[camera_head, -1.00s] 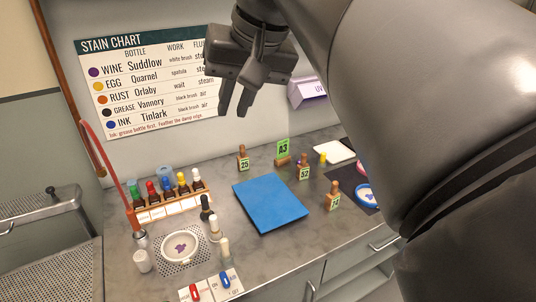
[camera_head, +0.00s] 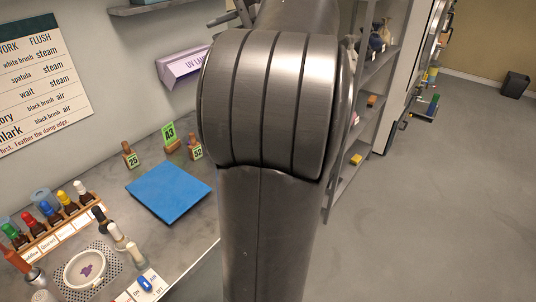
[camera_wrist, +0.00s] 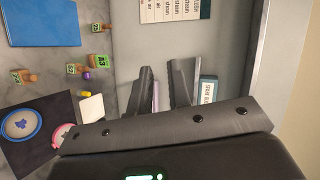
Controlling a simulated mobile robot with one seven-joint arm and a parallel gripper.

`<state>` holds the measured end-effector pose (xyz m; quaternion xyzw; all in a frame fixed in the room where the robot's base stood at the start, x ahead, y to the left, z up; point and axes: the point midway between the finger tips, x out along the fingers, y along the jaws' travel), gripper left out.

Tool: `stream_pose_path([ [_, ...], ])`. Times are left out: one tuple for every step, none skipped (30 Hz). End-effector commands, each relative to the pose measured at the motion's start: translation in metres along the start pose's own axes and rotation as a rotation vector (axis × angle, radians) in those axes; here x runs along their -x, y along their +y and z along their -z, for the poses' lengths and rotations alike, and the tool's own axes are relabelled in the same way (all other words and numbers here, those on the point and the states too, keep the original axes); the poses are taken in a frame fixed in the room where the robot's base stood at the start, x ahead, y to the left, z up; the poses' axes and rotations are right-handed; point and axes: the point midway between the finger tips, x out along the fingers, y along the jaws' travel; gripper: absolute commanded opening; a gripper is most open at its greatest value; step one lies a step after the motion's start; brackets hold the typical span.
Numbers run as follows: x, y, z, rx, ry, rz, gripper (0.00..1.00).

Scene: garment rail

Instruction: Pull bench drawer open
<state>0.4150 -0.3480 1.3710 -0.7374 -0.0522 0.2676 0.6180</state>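The bench (camera_head: 205,235) runs along the left of the head view with a grey stone-like top. I cannot see its drawer front or handle in either current view; my arm fills the middle of the head view and covers much of the bench's right side. My gripper (camera_wrist: 160,66) shows in the wrist view with its two dark fingers apart and nothing held between them. It is above the bench near the wall, away from any drawer.
A blue mat (camera_head: 168,192), numbered stamps, a bottle rack (camera_head: 48,232) and a white dish (camera_head: 86,270) are on the bench. Shelves (camera_head: 352,130) stand right of my arm. The floor (camera_head: 440,200) at right is clear.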

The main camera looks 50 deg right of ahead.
Motion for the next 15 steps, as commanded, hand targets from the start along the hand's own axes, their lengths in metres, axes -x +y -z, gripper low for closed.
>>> stream_pose_path([
  [0.023,0.011,0.019,-0.031,0.047,0.046,0.17],
  [0.036,0.015,0.028,-0.044,0.072,0.076,0.17],
  [0.054,0.022,0.041,-0.06,0.107,0.116,0.17],
  [0.068,0.026,0.049,-0.07,0.134,0.146,0.17],
  [0.082,0.032,0.057,-0.08,0.16,0.175,0.17],
  [0.101,0.038,0.066,-0.091,0.195,0.212,0.17],
  [0.114,0.043,0.072,-0.098,0.22,0.239,0.17],
  [0.128,0.047,0.077,-0.104,0.243,0.263,0.17],
  [0.144,0.052,0.083,-0.111,0.273,0.293,0.17],
  [0.156,0.057,0.087,-0.114,0.295,0.315,0.17],
  [0.168,0.06,0.091,-0.118,0.314,0.336,0.17],
  [0.182,0.066,0.095,-0.122,0.34,0.361,0.17],
  [0.193,0.069,0.097,-0.124,0.359,0.38,0.17],
  [0.204,0.073,0.099,-0.127,0.377,0.398,0.17],
  [0.218,0.078,0.102,-0.129,0.401,0.421,0.17],
])
